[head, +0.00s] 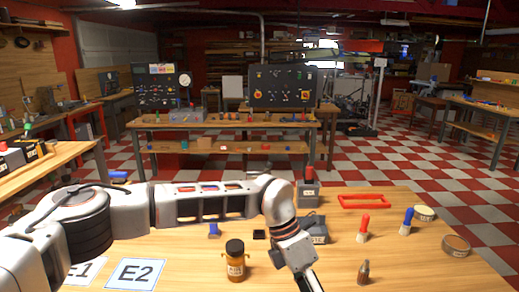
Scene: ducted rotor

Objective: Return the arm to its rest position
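My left arm (205,202) comes in from the left and stretches across the wooden table (400,270), then bends down near the middle. My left gripper (309,279) points down over the front middle of the table, just right of a dark-lidded amber jar (235,262). Its fingertips are cut off by the lower edge, so I cannot tell whether it is open or holds anything. My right arm and gripper are not in view.
A grey box (308,195), red frame (367,201), red-topped tool (363,229), blue-topped tool (406,222), two round tins (456,245) and small brown bottle (363,272) stand to the right. Cards marked E1 and E2 (135,274) lie front left.

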